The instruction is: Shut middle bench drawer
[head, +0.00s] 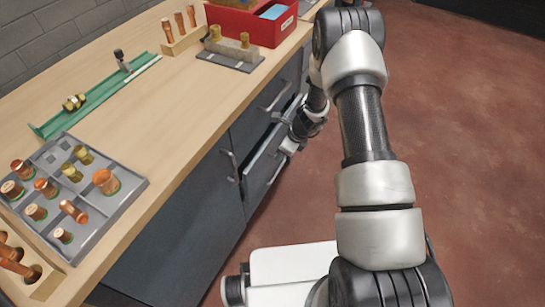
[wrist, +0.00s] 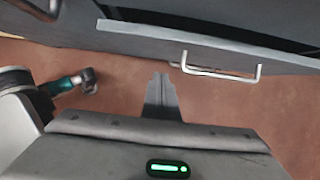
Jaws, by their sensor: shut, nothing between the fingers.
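The middle bench drawer (head: 262,168) stands partly open, its dark front pulled out from the bench. Its front edge also crosses the top of the wrist view (wrist: 130,29), with a pale bar handle (wrist: 222,72) and a dark gap behind it. My gripper (head: 289,149) is at the outer side of the drawer front in the head view; the arm partly hides it. In the wrist view my gripper's fingers (wrist: 161,77) are together and empty, pointing toward the drawer front, left of the handle. A strip of floor shows between fingertips and drawer; contact is not visible.
The wooden bench top (head: 185,125) holds a grey sorting tray (head: 112,207), a green rail (head: 98,95), a red bin (head: 235,24) and copper fittings. A closed drawer's handle (head: 277,97) is above. The red-brown floor (head: 470,130) on the right is clear.

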